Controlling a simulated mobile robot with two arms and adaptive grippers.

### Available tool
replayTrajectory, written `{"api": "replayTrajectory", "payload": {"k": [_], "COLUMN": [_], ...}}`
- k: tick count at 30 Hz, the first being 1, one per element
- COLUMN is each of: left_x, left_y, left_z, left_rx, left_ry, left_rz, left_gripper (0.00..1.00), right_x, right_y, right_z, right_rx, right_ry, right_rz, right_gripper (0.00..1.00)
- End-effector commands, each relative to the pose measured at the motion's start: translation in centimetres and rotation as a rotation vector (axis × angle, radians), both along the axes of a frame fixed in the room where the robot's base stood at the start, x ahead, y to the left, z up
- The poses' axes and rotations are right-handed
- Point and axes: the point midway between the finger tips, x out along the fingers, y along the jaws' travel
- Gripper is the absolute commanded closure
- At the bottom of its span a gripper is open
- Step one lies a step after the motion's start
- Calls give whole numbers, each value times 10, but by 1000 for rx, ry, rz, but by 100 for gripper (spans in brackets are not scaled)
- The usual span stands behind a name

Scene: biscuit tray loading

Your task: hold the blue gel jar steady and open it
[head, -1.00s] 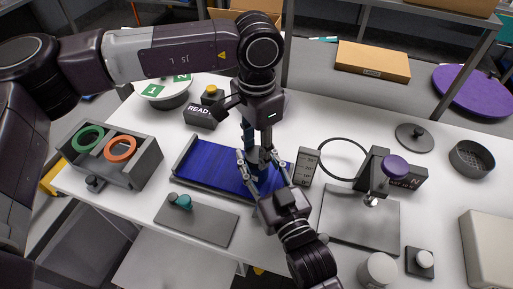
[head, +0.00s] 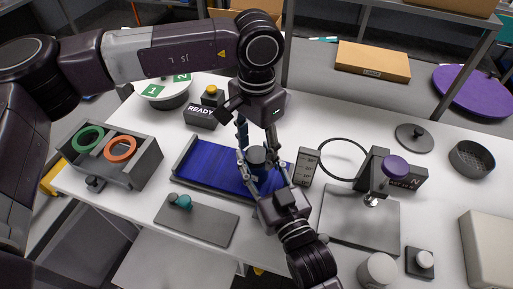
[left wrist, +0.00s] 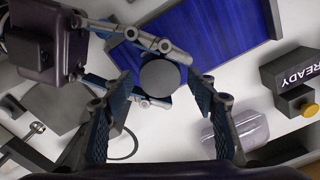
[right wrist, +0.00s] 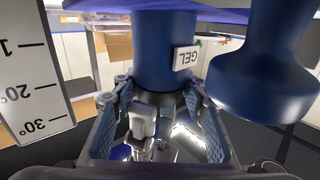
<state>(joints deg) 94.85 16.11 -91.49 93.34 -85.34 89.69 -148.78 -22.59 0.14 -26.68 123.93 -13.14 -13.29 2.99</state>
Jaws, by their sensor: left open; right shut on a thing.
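The blue gel jar (head: 257,172) stands upright at the blue ribbed mat (head: 205,166), its dark grey round top (head: 257,154) facing up. The top shows as a disc in the left wrist view (left wrist: 160,78). In the right wrist view the jar (right wrist: 160,45) carries a GEL label (right wrist: 187,57). My right gripper (head: 262,168) is shut on the jar from the front; its fingers flank the jar in the right wrist view (right wrist: 158,97). My left gripper (head: 257,144) points down over the jar, open, its fingers apart on both sides of the top.
A grey scale card (head: 306,166) and a ring stand (head: 372,165) are close on the right. A grey plate with teal pieces (head: 205,222) lies front left. The READY box (head: 201,117) is behind. A clear cylinder (left wrist: 240,130) shows in the left wrist view.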

Motion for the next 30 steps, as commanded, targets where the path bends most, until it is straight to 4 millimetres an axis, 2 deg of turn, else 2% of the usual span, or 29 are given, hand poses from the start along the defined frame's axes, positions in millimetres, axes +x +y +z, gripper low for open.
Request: {"api": "replayTrajectory", "payload": {"k": [9, 12, 21, 25, 30], "left_x": [1, 0, 0, 0, -1], "left_y": [-1, 0, -1, 0, 0], "left_z": [39, 44, 72, 70, 46], "left_rx": [-1, 0, -1, -1, 0], "left_ry": [-3, -1, 0, 3, 4], "left_rz": [0, -12, -252, -299, -301], "left_gripper": [47, 48, 48, 48, 48], "right_x": [0, 0, 0, 0, 0], "right_y": [0, 0, 0, 0, 0], "right_z": [0, 0, 0, 0, 0], "right_rx": [0, 0, 0, 0, 0], "right_ry": [-1, -1, -1, -1, -1], "right_rz": [0, 0, 0, 0, 0], "right_gripper": [100, 100, 100, 100, 100]}}
